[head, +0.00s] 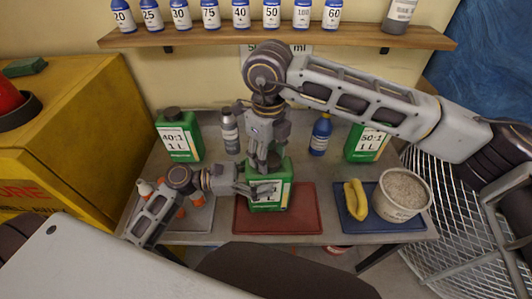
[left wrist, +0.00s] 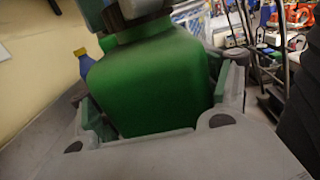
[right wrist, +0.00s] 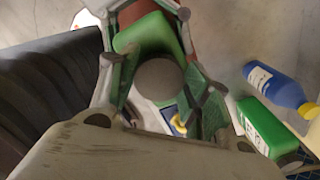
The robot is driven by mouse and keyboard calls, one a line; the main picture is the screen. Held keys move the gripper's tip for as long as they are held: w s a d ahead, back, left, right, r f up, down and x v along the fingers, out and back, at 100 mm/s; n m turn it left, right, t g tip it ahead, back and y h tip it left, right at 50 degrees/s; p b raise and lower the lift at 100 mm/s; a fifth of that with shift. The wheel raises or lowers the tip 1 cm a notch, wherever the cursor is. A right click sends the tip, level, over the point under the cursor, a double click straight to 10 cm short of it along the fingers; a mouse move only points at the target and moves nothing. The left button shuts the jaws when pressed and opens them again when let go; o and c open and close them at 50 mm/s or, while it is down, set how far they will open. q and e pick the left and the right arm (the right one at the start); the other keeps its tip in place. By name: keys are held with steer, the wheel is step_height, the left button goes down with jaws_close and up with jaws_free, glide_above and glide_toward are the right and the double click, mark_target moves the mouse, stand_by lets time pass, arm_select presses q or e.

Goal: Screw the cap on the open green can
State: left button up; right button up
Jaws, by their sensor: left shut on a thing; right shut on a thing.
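The green can (head: 284,172) stands upright on the red mat (head: 308,210) in the middle of the table. Its green body (left wrist: 150,80) fills the left wrist view. My left gripper (head: 256,187) is shut around the can's body from the left. My right gripper (head: 262,160) points down over the can's top and is shut on the cap (right wrist: 158,79), a dark grey-brown disc in the right wrist view. The dark cap (left wrist: 142,8) is at the can's neck in the left wrist view. The fingers partly hide it, and I cannot tell whether it is threaded.
Capped green cans stand at back left (head: 180,136) and back right (head: 362,146). A grey bottle (head: 229,132) and a blue bottle (head: 320,134) stand behind. A white bucket (head: 401,194) and a yellow item (head: 355,199) are at right. A bottle shelf (head: 210,40) is above.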

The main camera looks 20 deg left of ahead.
steer(key=shift+o, duration=0.3)
steer(key=m, duration=0.4)
steer(key=shift+s+a, duration=0.1)
steer(key=shift+s, duration=0.05)
steer(key=m, duration=1.8)
steer(key=shift+w+d, duration=0.2)
steer(key=shift+d, duration=0.1)
steer(key=shift+c, duration=0.2)
steer(key=m, duration=0.6)
steer(key=shift+d+m, duration=0.1)
steer(key=shift+m, duration=0.3)
steer(key=o, duration=0.7)
steer(key=shift+f, duration=0.1)
steer(key=shift+c, duration=0.2)
steer(key=shift+d, duration=0.1)
